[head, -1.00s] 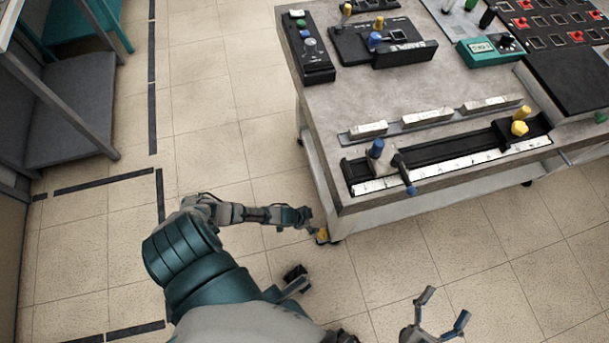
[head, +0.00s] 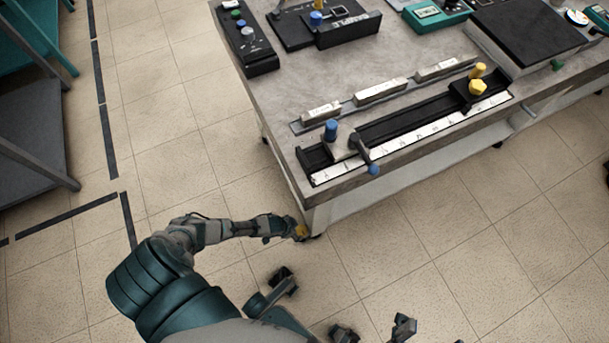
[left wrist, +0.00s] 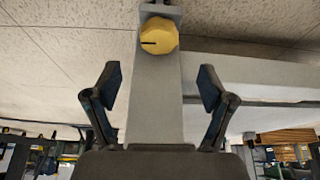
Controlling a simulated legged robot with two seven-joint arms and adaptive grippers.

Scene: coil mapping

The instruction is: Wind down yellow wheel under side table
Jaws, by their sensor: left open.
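The yellow wheel (left wrist: 160,36) is a faceted knob with a dark slot in its face. It sits on a grey post and shows at the top centre of the left wrist view. In the head view the wheel (head: 301,231) is a small yellow patch low by the side table's near left corner, partly hidden by my gripper. My left gripper (left wrist: 158,88) is open, its fingers apart on either side of the post and short of the wheel; it also shows in the head view (head: 285,226). My right gripper (head: 430,334) is mostly cut off at the bottom edge, fingers apart.
The side table (head: 262,120) carries a black slide rail with a blue-tipped lever (head: 368,160), yellow knobs (head: 478,80) and several small instruments. Open tiled floor lies in front and to the left. A grey shelf (head: 30,140) stands at the far left.

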